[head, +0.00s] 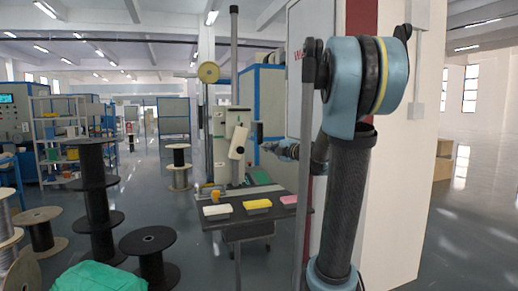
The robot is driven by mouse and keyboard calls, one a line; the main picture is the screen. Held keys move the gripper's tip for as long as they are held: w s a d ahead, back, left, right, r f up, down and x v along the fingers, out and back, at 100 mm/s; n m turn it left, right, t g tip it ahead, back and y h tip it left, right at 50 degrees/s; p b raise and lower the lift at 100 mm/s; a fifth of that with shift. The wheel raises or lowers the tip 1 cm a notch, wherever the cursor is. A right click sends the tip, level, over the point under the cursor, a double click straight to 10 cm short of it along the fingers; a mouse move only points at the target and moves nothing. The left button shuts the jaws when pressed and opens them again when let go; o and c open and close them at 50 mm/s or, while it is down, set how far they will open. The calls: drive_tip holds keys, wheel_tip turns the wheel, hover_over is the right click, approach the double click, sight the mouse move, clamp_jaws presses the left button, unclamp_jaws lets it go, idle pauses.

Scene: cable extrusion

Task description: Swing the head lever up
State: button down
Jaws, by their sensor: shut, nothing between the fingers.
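The machine with a head stands mid-picture in the head view: a tall grey post (234,60) with a pale head (237,142) that tilts to one side. A small dark upright piece (259,132) sticks out just right of the head; I cannot tell for sure whether it is the head lever. My arm reaches in from the right, and my gripper (267,146) is at its far end, small, shut and empty, beside the head's right side. I cannot tell whether it touches the dark piece.
Black spools (97,200) and a green cover (102,277) are at the left. A white wall (395,180) stands close at right.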

sight(260, 134)
drive_tip(key=x, duration=0.9)
drive_tip(key=shift+w+a, duration=0.2)
drive_tip(key=shift+w, duration=0.15)
drive_tip(key=shift+d, duration=0.15)
drive_tip(key=w+d+r+n+h, duration=0.1)
drive_tip(key=d+n+h, duration=0.1)
drive_tip(key=d+n, duration=0.3)
drive_tip(key=w+d+r+n+g+h, duration=0.1)
drive_tip(key=w+d+r+n+h, duration=0.1)
drive_tip(key=d+n, duration=0.3)
drive_tip(key=shift+n+h, duration=0.6)
drive_tip(key=shift+n, duration=0.3)
drive_tip(key=shift+r, duration=0.25)
idle(0.4)
